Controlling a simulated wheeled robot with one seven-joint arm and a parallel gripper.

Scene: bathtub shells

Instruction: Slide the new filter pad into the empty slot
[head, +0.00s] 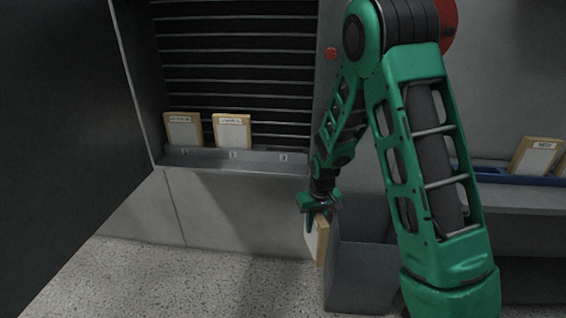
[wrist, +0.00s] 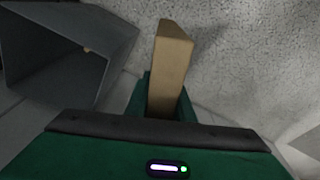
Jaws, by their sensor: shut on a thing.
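My gripper (head: 320,208) is shut on a wood-edged filter pad (head: 318,243) with a pale face. It hangs down beside the left side of an open grey bin. In the wrist view the held pad (wrist: 171,65) shows edge-on between the fingers. Its label cannot be read. Another pad (head: 536,157), whose label seems to read NEW, leans in a blue tray (head: 491,177) at the right. The slot ledge (head: 190,160) at the left has numbered places. Two pads stand there, left (head: 183,130) and middle (head: 232,132); the right place (head: 283,157) is empty.
The grey bin (head: 362,275) stands on the speckled floor; in the wrist view its opening (wrist: 62,50) shows a small tan bit inside. A dark slatted grille (head: 240,60) rises behind the ledge. A dark panel (head: 60,120) bounds the left. Floor left of the bin is clear.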

